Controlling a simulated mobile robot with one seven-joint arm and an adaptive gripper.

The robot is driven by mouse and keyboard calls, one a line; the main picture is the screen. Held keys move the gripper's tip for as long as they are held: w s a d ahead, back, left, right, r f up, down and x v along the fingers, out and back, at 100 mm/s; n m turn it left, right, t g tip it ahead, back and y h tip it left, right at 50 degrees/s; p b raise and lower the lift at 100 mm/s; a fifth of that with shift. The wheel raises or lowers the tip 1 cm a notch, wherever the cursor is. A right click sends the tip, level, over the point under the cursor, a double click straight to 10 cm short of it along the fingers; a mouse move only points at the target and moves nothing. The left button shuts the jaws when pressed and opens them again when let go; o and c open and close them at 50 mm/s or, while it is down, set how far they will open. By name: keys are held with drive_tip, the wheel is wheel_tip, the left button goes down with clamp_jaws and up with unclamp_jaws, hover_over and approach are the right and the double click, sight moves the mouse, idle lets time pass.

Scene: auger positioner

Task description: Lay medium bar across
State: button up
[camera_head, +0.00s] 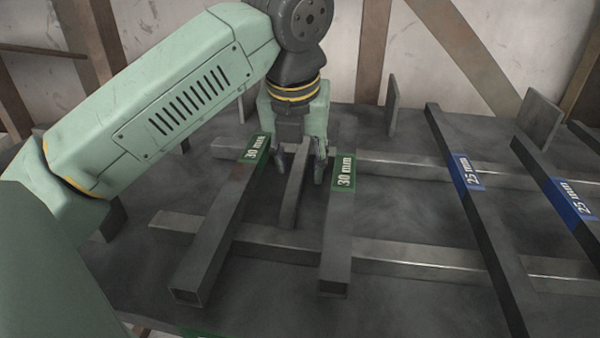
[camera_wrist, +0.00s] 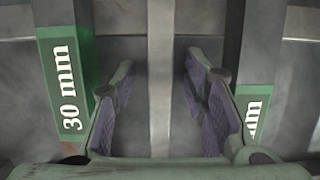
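A slim grey bar (camera_head: 294,190) without a visible label lies lengthwise between two thicker bars labelled 30 mm. In the wrist view this slim bar (camera_wrist: 160,80) runs between my fingers. My gripper (camera_head: 304,165) points down around its far part, open, with one finger on each side and gaps to the bar. The left 30 mm bar (camera_head: 212,235) and right 30 mm bar (camera_head: 337,235) have green bands. Two bars with blue 25 mm bands, a nearer one (camera_head: 480,215) and a farther one (camera_head: 550,180), lie to the right. Which bar is the medium one cannot be told.
Two long rails, a far one (camera_head: 400,165) and a near one (camera_head: 400,254), run crosswise under the labelled bars on the dark table (camera_head: 130,285). Upright plates, one (camera_head: 393,105) at centre and one (camera_head: 538,120) at right, stand at the back. My fingers are close to the 30 mm bars.

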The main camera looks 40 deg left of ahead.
drive_tip(key=shift+c, duration=0.2)
clamp_jaws()
idle(0.3)
idle(0.7)
